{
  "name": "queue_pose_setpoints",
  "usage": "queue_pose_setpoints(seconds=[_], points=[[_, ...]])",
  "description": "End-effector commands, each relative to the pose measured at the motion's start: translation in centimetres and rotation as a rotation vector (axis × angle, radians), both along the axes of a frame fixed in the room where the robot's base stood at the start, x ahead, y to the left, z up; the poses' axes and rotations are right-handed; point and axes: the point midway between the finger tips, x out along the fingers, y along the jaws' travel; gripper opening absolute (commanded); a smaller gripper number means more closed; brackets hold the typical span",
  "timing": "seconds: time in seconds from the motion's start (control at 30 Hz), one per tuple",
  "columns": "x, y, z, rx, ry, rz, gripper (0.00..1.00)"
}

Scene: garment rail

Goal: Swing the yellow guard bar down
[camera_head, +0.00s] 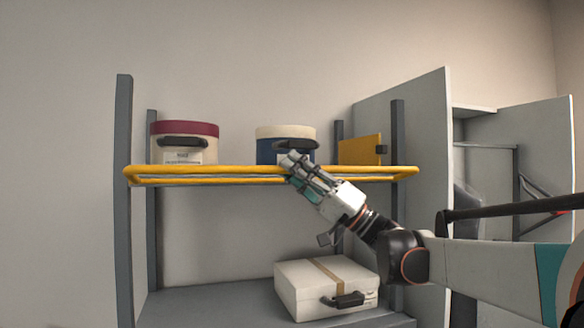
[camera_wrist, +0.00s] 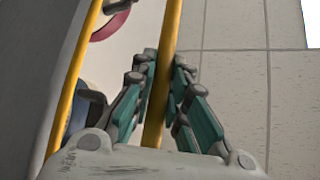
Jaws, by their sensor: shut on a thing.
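The yellow guard bar (camera_head: 223,168) is a long horizontal loop across the front of the upper shelf, at the lower part of the round boxes. It looks raised out level rather than hanging, seen nearly edge-on. My gripper (camera_head: 290,163) reaches it from the lower right, near the middle of its length. In the wrist view my gripper (camera_wrist: 166,85) has its teal-padded fingers on both sides of one yellow rail (camera_wrist: 171,35) and is shut on it. A second yellow rail (camera_wrist: 77,75) runs at the left, outside the fingers.
A red-lidded round box (camera_head: 184,131) and a blue round box with a cream lid (camera_head: 286,133) stand behind the bar. A yellow panel (camera_head: 360,150) is at the right. A white case (camera_head: 325,285) lies on the lower shelf (camera_head: 210,303). Grey posts (camera_head: 124,220) flank the shelves.

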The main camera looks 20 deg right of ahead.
Motion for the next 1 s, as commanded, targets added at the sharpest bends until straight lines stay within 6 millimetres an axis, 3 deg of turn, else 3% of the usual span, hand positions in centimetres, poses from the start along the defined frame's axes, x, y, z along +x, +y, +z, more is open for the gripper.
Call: queue_pose_setpoints(seconds=[0.77,0.8,0.83,0.87,1.0], points=[[-0.23,0.01,-0.90,0.000,0.001,0.000,0.00],[-0.23,0.01,-0.90,0.000,0.001,0.001,0.23],[-0.23,0.01,-0.90,0.000,0.001,0.001,0.30],[-0.23,0.01,-0.90,0.000,0.001,0.001,0.35],[-0.23,0.01,-0.88,0.000,0.001,0.001,0.35]])
